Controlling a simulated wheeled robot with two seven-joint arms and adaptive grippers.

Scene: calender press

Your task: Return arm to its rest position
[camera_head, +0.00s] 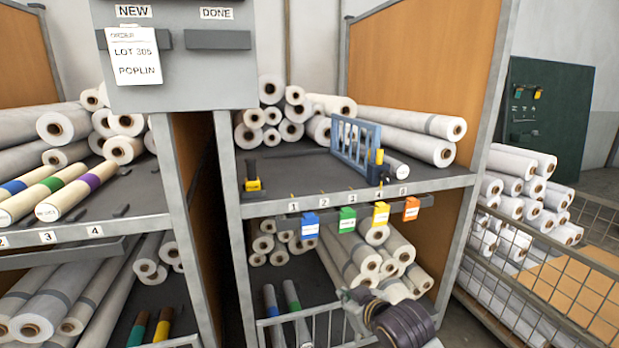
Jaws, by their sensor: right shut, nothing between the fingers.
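My right gripper (356,296) shows at the bottom, right of centre, with its dark wrist (402,322) behind it. It is shut and empty, in front of the lower shelf of the right rack, below the coloured tags. Part of it overlaps the fabric rolls (397,285) on that shelf, and I cannot tell how far in front of them it is. My left gripper is not in view.
A wire rack edge (310,322) is close beside the right gripper. Above it hang blue, green, yellow and orange tags (347,220) under the upper shelf (300,172). A wire-sided cart (540,270) of rolls stands at right. A grey order box (180,60) hangs upper left.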

